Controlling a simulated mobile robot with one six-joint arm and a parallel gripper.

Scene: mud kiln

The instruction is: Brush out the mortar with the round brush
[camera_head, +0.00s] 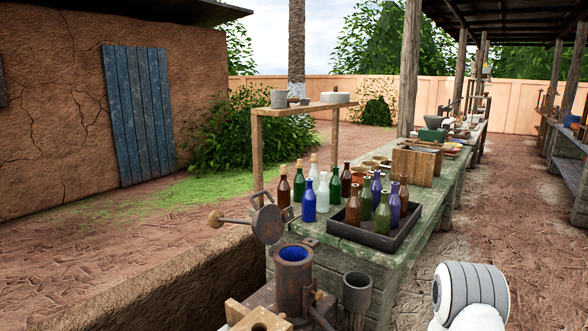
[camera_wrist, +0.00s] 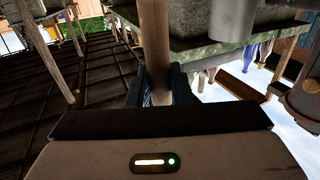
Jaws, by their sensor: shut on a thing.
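A rust-brown upright metal cylinder with a blue inner wall, which looks like the mortar (camera_head: 293,275), stands at the front of the bench in the head view. Its mouth is open, and a round metal lid-like plate (camera_head: 268,222) stands tilted behind it. In the wrist view my gripper (camera_wrist: 158,88) is shut on a round wooden handle, which looks like that of the round brush (camera_wrist: 155,45). The brush's bristles are not visible. My gripper is outside the head view, so its distance from the mortar cannot be told.
A grey cylindrical cup (camera_head: 357,292) stands right of the mortar. Behind, several coloured bottles stand on the bench, some in a dark tray (camera_head: 372,236). A wooden shelf (camera_head: 300,108) rises behind them. A wooden block (camera_head: 262,320) lies at the front. The aisle at right is clear.

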